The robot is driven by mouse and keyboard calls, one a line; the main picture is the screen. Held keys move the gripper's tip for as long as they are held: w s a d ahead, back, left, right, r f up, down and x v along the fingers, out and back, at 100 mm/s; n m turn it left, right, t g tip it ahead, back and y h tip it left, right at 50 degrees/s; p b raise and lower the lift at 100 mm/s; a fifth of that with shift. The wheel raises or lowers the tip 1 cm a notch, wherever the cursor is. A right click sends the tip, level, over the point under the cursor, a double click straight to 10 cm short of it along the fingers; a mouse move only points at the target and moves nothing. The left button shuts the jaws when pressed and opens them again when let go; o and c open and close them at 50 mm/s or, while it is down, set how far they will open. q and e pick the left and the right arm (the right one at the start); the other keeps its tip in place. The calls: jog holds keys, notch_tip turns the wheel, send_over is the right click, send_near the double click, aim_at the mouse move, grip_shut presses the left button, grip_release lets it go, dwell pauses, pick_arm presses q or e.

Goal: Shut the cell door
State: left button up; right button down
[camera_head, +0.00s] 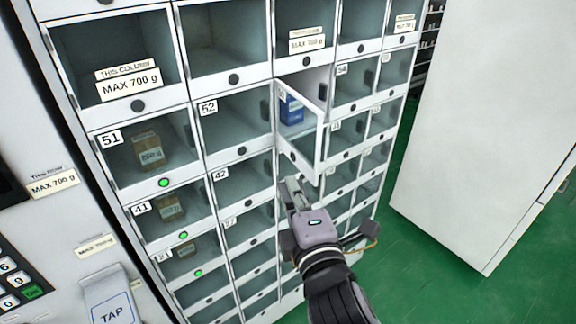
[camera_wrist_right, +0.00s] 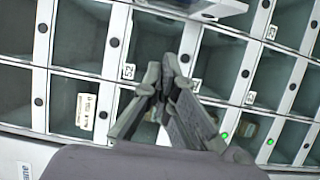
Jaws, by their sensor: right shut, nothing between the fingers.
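The open cell door (camera_head: 309,138) is a clear pane in a white frame, swung outward from a cell in the same row as cell 52. A blue box (camera_head: 291,109) stands inside that cell, partly behind the door. My right gripper (camera_head: 292,186) is shut and empty, just below the door's lower edge; I cannot tell whether it touches the door. In the right wrist view my shut fingers (camera_wrist_right: 161,72) point at the cell fronts, and a white frame part shows at the top. My left gripper is not in view.
The cabinet of windowed cells fills the middle, with boxes in cells 51 (camera_head: 148,150) and 41 (camera_head: 170,208). A keypad (camera_head: 14,277) and a TAP reader (camera_head: 112,306) are at the left. A large white panel (camera_head: 480,120) stands at the right over open green floor (camera_head: 420,265).

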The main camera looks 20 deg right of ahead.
aim_at(298, 150)
pick_arm(q)
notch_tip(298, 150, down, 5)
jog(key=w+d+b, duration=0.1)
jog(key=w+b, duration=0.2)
jog(key=b, duration=0.1)
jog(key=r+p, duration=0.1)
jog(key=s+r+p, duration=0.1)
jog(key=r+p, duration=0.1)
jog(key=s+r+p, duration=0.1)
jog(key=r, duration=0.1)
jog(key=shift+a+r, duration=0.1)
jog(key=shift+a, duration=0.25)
pick_arm(e)
jog(key=w+d, duration=0.1)
jog(key=w, duration=0.2)
jog(key=w+d, duration=0.2)
jog(key=w, duration=0.2)
jog(key=w+d, duration=0.1)
jog(key=w, duration=0.3)
jog(key=shift+w+d+f, duration=0.15)
jog(key=shift+w+d, duration=0.05)
jog(key=shift+d, duration=0.15)
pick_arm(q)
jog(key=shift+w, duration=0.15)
pick_arm(e)
jog(key=shift+w, duration=0.1)
